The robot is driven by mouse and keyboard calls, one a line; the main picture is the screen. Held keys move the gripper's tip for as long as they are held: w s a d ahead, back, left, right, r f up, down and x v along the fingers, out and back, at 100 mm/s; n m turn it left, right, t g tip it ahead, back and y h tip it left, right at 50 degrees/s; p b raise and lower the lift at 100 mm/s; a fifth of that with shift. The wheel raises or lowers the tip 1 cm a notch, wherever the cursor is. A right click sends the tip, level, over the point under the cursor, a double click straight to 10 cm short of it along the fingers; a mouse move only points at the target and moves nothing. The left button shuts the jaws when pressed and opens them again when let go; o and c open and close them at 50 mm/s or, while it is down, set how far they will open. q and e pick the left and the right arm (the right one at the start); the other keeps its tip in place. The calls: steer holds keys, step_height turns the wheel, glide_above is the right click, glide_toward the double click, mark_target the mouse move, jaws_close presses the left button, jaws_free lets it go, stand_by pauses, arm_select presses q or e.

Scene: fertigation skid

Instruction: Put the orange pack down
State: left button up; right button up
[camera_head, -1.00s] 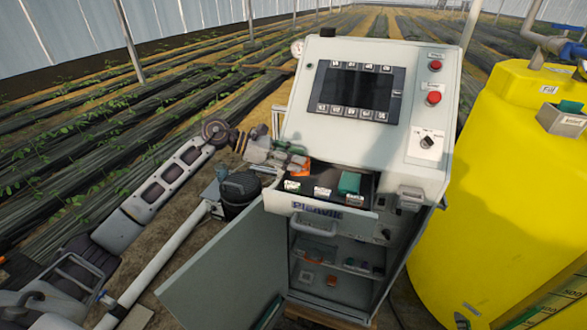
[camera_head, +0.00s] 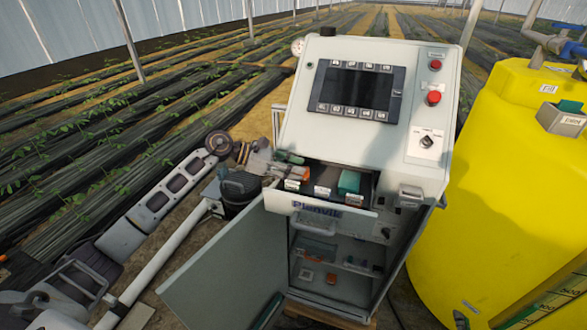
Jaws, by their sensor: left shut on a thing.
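My left gripper (camera_head: 289,164) reaches in from the left over the left part of the open drawer (camera_head: 318,203) of the grey cabinet. It is shut on the orange pack (camera_head: 294,173), of which only a small part shows; the fingers hide the rest. The pack is at the left compartment; I cannot tell whether it touches the drawer floor. A teal pack (camera_head: 349,183) sits in the right compartment. White labels mark the drawer's front. My right gripper is not in view.
A control panel with a dark screen (camera_head: 355,87) slopes above the drawer. The cabinet door (camera_head: 232,270) hangs open below, with small items on the shelves inside. A dark bucket (camera_head: 240,188) stands left of the cabinet, and a yellow tank (camera_head: 490,180) stands close on the right.

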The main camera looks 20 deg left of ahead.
arm_select(q)
steer(key=o, duration=1.1)
steer(key=shift+o, duration=0.2)
steer(key=shift+r, duration=0.1)
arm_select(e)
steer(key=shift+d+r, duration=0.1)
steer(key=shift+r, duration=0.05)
